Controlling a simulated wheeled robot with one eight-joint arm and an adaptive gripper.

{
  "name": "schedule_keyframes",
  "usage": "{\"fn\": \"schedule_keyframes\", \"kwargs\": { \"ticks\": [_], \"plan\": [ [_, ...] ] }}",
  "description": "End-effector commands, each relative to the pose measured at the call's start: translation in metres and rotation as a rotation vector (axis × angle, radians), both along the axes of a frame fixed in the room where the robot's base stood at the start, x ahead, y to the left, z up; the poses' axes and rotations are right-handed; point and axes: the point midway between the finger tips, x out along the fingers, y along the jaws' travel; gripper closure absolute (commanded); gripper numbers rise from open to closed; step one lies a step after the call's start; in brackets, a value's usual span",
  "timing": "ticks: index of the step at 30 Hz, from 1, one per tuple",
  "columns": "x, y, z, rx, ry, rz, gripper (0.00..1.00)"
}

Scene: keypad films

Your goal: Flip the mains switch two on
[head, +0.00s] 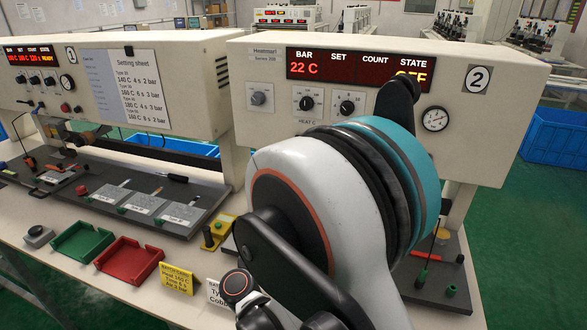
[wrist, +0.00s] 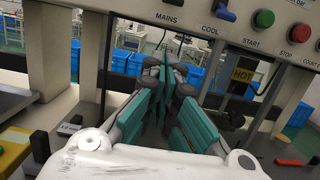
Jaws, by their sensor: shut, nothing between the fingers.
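Press two, marked with a "2" plate (head: 478,78), stands on the right in the head view. Its red display (head: 358,70) reads 22 C under BAR and OFF under STATE. A second blue lever (wrist: 226,10) is beside the COOL label. My gripper (wrist: 163,52) has teal fingers, is shut and empty, and points below the panel near the MAINS label. In the head view my arm hides the gripper and the mains switch.
A green START button (wrist: 264,18) and red STOP button (wrist: 301,34) are right of COOL. Green (head: 83,243) and red (head: 130,262) trays stand on the bench. Press one, with its setting sheet (head: 128,88), is left.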

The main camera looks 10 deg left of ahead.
Motion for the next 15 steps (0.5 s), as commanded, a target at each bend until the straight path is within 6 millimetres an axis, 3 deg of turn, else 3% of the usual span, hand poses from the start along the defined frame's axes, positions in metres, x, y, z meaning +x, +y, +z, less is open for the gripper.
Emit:
{"fn": "schedule_keyframes", "kwargs": {
  "ticks": [8,15],
  "plan": [
    [0.020,-0.004,0.003,0.002,0.001,-0.004,1.00],
    [0.065,-0.011,0.010,0.001,0.001,-0.005,1.00]
  ]
}}
